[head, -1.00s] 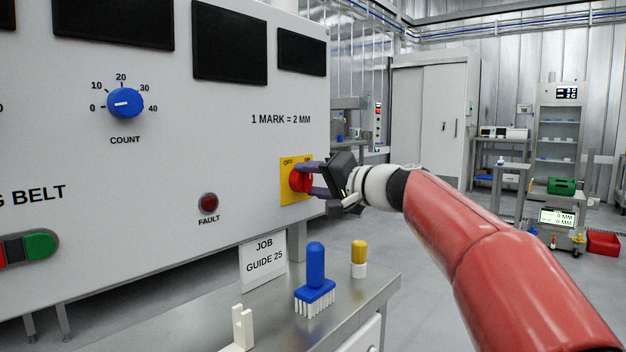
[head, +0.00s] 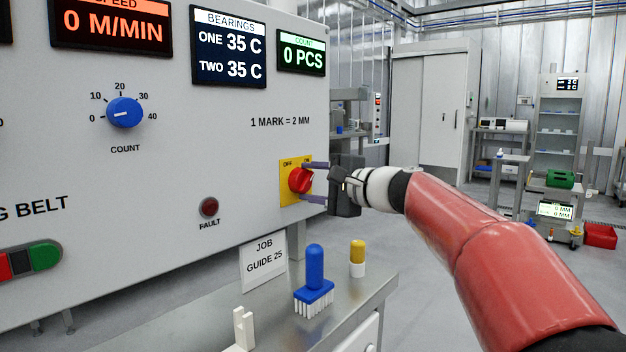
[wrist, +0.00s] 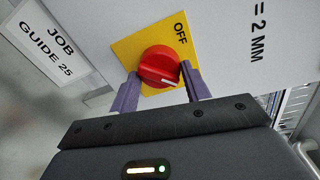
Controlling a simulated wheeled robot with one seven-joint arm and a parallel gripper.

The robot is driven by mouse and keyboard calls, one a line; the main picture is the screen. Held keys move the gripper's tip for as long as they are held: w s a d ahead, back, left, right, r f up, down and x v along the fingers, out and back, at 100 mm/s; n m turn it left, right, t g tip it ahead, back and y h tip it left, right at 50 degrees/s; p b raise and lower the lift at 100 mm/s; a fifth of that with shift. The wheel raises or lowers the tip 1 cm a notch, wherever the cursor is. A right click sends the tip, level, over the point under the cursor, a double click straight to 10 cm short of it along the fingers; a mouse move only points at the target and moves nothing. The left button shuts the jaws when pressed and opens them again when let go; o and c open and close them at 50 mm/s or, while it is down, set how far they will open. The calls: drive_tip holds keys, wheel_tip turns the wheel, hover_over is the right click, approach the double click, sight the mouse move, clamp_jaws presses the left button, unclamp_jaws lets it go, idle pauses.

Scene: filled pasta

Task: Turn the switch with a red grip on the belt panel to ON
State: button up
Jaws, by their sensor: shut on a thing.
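The switch's red grip (head: 300,180) sits on a yellow plate (head: 287,194) marked OFF and ON, at the right of the belt panel. Its white mark points up and right, toward ON, in the head view. My gripper (head: 306,181) is shut on the red grip, one finger above and one below. In the wrist view the red grip (wrist: 157,66) lies between the two purple fingers of my gripper (wrist: 159,72). OFF is readable there on the yellow plate (wrist: 128,48); ON is not visible.
The panel's speed display (head: 110,24), bearings display (head: 229,48) and count display (head: 301,53) are lit. A count knob (head: 124,112) and a dark red fault lamp (head: 208,207) are left of the switch. Below, a steel table (head: 345,300) holds a job card (head: 263,262) and a blue brush (head: 315,282).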

drive_tip(key=shift+f, duration=0.1)
idle(0.5)
drive_tip(key=o, duration=1)
drive_tip(key=b+v, duration=0.1)
drive_tip(key=v, duration=0.6)
drive_tip(key=shift+s+d, duration=0.2)
drive_tip(key=shift+d, duration=0.15)
